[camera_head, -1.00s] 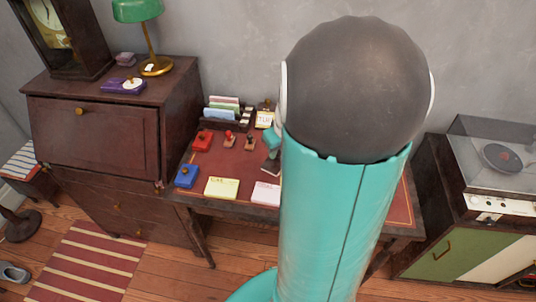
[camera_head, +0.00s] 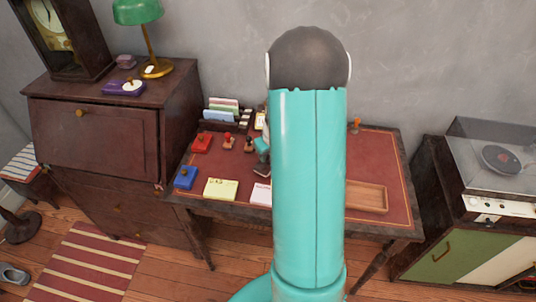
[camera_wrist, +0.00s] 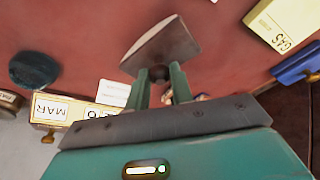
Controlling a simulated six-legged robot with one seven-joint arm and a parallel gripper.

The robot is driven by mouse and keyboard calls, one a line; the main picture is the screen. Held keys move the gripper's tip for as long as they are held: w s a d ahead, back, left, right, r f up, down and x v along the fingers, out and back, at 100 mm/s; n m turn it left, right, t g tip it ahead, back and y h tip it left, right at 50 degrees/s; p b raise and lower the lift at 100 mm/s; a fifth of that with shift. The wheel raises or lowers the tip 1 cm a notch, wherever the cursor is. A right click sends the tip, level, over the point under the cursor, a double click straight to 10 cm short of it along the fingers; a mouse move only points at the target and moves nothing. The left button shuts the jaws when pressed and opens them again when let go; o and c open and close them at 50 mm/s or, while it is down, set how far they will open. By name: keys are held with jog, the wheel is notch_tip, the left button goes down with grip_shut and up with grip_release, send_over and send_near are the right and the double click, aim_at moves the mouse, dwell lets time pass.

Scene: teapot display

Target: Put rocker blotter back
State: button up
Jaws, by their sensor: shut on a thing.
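The rocker blotter (camera_wrist: 162,46) is between the two green fingers of my gripper (camera_wrist: 160,90) in the wrist view. Its dark knob sits between the fingertips and its broad, pale-edged body points away from the gripper. In the head view my gripper (camera_head: 262,146) is mostly hidden behind my arm. The blotter (camera_head: 262,169) shows just below it, over the left half of the red-topped desk (camera_head: 385,155). I cannot tell how far it is above the desk. A shallow wooden tray (camera_head: 367,197) lies on the desk's right half, partly hidden by my arm.
A red box (camera_head: 201,142), stamps (camera_head: 229,139), a blue box (camera_head: 186,177), a yellow pad (camera_head: 221,188) and a pale pad (camera_head: 261,194) crowd the left. A letter rack (camera_head: 221,115) stands behind. An orange-handled stamp (camera_head: 355,125) stands at the back right. The right surface is mostly clear.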

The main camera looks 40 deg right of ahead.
jog(key=o, duration=0.9)
jog(key=shift+f, duration=0.1)
jog(key=shift+o, duration=0.2)
jog(key=v, duration=1.2)
jog(key=shift+r, duration=0.25)
jog(key=a+r, duration=0.7)
jog(key=a, duration=0.4)
jog(key=s+a+r+n+t, duration=0.1)
jog(key=s+a+r, duration=0.3)
jog(key=a, duration=0.5)
jog(key=s+a+r+n+t, duration=0.1)
jog(key=s+a+r, duration=0.3)
jog(key=s+a, duration=0.5)
jog(key=shift+a+y, duration=0.3)
jog(key=shift+a, duration=0.45)
jog(key=shift+r, duration=0.1)
